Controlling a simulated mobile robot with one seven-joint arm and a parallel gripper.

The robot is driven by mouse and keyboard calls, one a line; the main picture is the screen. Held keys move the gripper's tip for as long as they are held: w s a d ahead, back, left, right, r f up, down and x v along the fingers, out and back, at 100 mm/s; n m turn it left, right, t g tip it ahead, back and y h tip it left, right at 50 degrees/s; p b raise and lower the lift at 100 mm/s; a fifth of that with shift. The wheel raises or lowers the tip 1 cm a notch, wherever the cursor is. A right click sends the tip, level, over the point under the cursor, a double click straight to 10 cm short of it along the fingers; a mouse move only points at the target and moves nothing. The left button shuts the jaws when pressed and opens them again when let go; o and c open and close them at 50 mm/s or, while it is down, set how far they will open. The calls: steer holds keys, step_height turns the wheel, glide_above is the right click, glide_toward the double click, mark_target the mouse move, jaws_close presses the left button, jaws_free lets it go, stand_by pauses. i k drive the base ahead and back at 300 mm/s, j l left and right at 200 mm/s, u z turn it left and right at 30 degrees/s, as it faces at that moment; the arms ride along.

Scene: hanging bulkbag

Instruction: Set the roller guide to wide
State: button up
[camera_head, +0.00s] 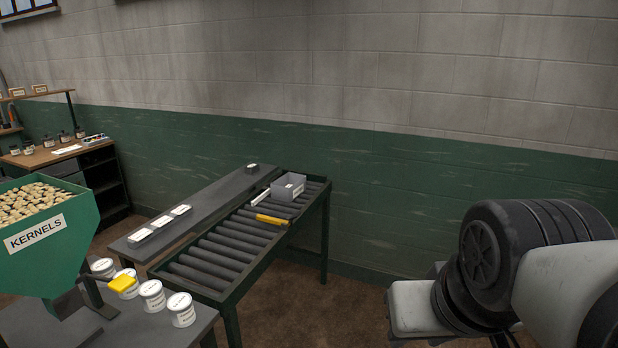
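The roller table (316,216) stands in the middle of the view, with dark rollers in a green frame. A short yellow bar (271,219) lies across its rollers near the right rail. A white bar (260,196) sits near the left side, next to a grey bin (288,187) at the far end. One of these bars may be the roller guide; I cannot tell which, nor its setting. Parts of my arm fill the right side. My gripper is out of view.
A grey bench (205,207) with white-topped blocks (162,221) runs along the roller table's left side. The floor right of the rollers is clear.

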mark_target(265, 192)
steer(key=i+z, duration=0.25)
steer(key=i, duration=1.3)
steer(key=i+u, duration=0.25)
steer(key=i, duration=0.2)
steer(key=i+l+u, duration=0.55)
steer(key=i, duration=0.3)
steer(key=i+l+u, duration=0.55)
steer(key=u, duration=0.15)
steer(key=i+l+u, duration=0.25)
steer(key=l+u, duration=0.15)
